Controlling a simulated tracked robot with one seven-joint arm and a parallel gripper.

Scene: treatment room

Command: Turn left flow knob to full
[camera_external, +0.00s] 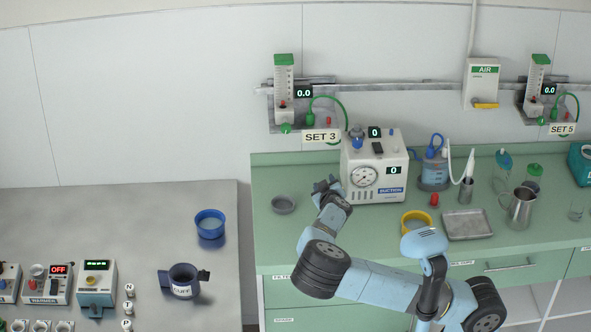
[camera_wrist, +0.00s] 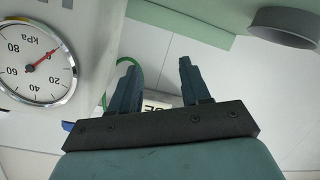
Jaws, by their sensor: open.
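The left flowmeter (camera_external: 284,82) hangs on the wall rail at the back, with a green knob (camera_external: 286,128) at its foot. Its display (camera_external: 304,92) reads 0.0, and a sign (camera_external: 321,136) beside it says SET 3. My gripper (camera_external: 325,184) is over the green counter, below the knob and to its right, apart from it. In the wrist view the two fingers (camera_wrist: 157,65) stand apart with nothing between them. Part of a sign (camera_wrist: 158,103) and the green tube (camera_wrist: 106,92) show behind the fingers. The knob cannot be made out in the wrist view.
A suction unit (camera_external: 374,167) stands right of my gripper, close by; its gauge (camera_wrist: 36,66) fills the wrist view's left. A grey bowl (camera_external: 283,204) sits left of my gripper. A yellow bowl (camera_external: 416,222) is to the right. A second flowmeter (camera_external: 537,78) hangs far right.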

